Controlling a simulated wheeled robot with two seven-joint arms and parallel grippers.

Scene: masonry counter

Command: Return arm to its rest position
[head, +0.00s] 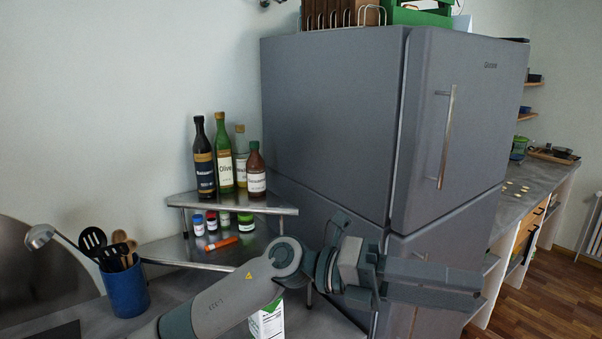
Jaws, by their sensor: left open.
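My left arm reaches in from the bottom of the head view, bent at a grey joint, and its gripper (477,291) points to the right. The gripper's two fingers are open, and I see nothing between them. It is in front of the lower part of the grey fridge (335,120); I cannot tell how far apart they are. My right gripper does not show.
A metal corner shelf (265,208) holds several bottles, with small jars and an orange marker (221,244) below. A blue utensil pot (126,290) stands at left. A carton (268,322) is partly hidden behind my left arm. Another counter (520,195) lies beyond the fridge.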

